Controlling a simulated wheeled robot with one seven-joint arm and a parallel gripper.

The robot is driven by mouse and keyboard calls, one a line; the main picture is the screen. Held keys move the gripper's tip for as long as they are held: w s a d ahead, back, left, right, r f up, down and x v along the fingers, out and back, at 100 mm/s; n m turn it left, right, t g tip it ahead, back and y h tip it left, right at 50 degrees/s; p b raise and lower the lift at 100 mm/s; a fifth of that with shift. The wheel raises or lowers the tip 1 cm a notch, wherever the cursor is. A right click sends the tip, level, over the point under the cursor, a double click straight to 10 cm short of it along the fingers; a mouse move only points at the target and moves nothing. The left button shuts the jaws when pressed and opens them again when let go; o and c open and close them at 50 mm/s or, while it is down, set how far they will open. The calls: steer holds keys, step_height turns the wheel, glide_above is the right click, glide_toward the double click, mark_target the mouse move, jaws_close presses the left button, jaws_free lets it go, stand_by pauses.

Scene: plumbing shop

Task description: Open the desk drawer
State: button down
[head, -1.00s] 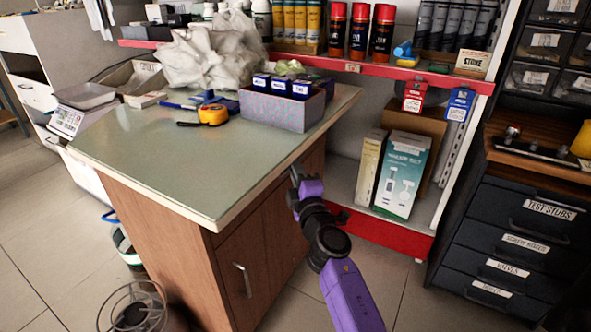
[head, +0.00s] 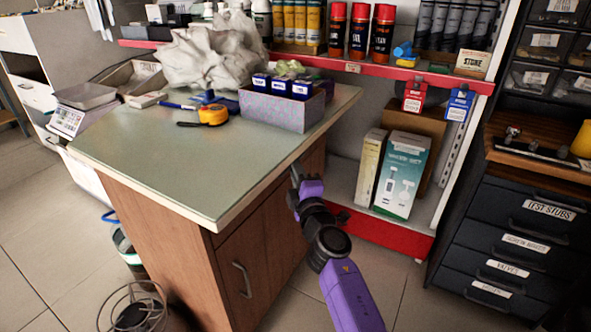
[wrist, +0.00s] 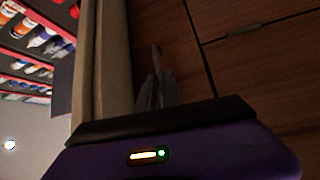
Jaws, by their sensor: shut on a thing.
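The desk (head: 150,160) has a pale green top and brown wooden fronts. In the head view my gripper (head: 296,174) is at the desk's right-hand side, just below the top's edge. In the wrist view its narrow fingers (wrist: 155,88) point at a brown wooden front (wrist: 160,20) and are closed together on a thin drawer handle (wrist: 157,49). The handle is mostly hidden by the fingers. Dark seams divide the wooden panels. No clear opening of the drawer shows. In the head view the drawer front is hidden by the desk's edge and my arm.
A lower desk front has a metal handle (head: 242,279). A red-edged shelf (head: 380,235) with boxes stands close behind my gripper. Dark labelled drawers (head: 510,235) are at the right.

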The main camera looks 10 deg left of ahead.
steer(key=s+d+p, duration=0.5)
steer(key=d+p, duration=0.3)
steer(key=d, duration=0.5)
steer(key=s+d+p, duration=0.5)
steer(key=d+p, duration=0.2)
steer(key=d, duration=0.6)
steer(key=shift+d+p, duration=0.35)
steer(key=shift+p, duration=0.05)
steer(key=shift+f, duration=0.1)
steer(key=c, duration=1.5)
jaws_free()
steer(key=shift+w, duration=0.1)
steer(key=shift+d, duration=0.1)
steer(key=p+v, duration=0.2)
steer(key=v, duration=0.5)
steer(key=shift+s+d, duration=0.1)
steer(key=shift+s, duration=0.3)
